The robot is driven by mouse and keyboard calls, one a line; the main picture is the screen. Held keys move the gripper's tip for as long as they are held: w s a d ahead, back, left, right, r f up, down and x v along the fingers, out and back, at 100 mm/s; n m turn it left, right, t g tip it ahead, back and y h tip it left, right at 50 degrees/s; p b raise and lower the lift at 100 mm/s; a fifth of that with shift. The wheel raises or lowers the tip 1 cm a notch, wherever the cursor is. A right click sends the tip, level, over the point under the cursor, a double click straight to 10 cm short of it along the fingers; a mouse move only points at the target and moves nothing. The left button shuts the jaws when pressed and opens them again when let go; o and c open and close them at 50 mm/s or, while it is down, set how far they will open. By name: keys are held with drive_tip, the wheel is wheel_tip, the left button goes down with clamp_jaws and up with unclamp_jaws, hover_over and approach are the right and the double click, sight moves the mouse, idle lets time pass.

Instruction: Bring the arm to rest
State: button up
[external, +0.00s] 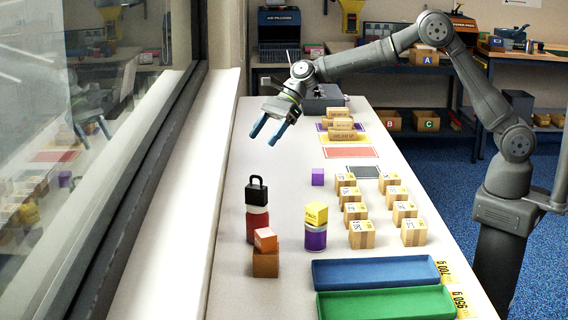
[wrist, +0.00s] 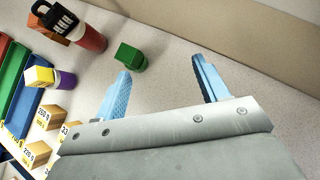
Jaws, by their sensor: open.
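My gripper (external: 267,132) hangs in the air over the left side of the table (external: 225,250), near the window ledge. Its two blue fingers are apart with nothing between them; the wrist view also shows them spread (wrist: 160,85). The arm reaches across the table from its base at the right. I cannot make out that green block in the external view.
An orange block (external: 265,239) tops a brown one. A yellow block (external: 316,213) tops a purple can (external: 316,238). Several cartons (external: 361,234), a blue tray (external: 375,270) and a green tray (external: 385,303) stand right.

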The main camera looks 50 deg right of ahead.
drive_tip(key=w+d+f+m+t+h, duration=0.1)
drive_tip(key=w+d+f+m+t, duration=0.15)
drive_tip(key=d, duration=0.45)
drive_tip(key=w+d+f+m+t+h, duration=0.1)
drive_tip(key=w+d+f+m+t, duration=0.1)
drive_tip(key=w+d+f+m, duration=0.3)
drive_tip(key=a+f, duration=0.1)
drive_tip(key=a, duration=0.1)
drive_tip(key=s+a+f+n, duration=0.1)
drive_tip(key=a, duration=0.2)
drive_tip(key=s+a+n, duration=0.1)
drive_tip(key=a, duration=0.2)
drive_tip(key=shift+s+f+n+g, duration=0.2)
drive_tip(key=shift+f+n+g, duration=0.05)
drive_tip(key=shift+f+g, duration=0.15)
drive_tip(key=shift+a, duration=0.15)
drive_tip(key=w+d+r, duration=0.1)
drive_tip(key=d+r, duration=0.4)
drive_tip(key=d, duration=0.3)
drive_tip(key=s+a+r+n+g+y, duration=0.1)
drive_tip(key=s+a+r+n+g, duration=0.1)
drive_tip(key=a, duration=0.6)
drive_tip(key=shift+s+a+r+n+g+y, duration=0.3)
drive_tip(key=shift+s+a+r+n+g, duration=0.1)
drive_tip(key=shift+s+r+n, duration=0.5)
drive_tip(key=shift+s+d, duration=0.1)
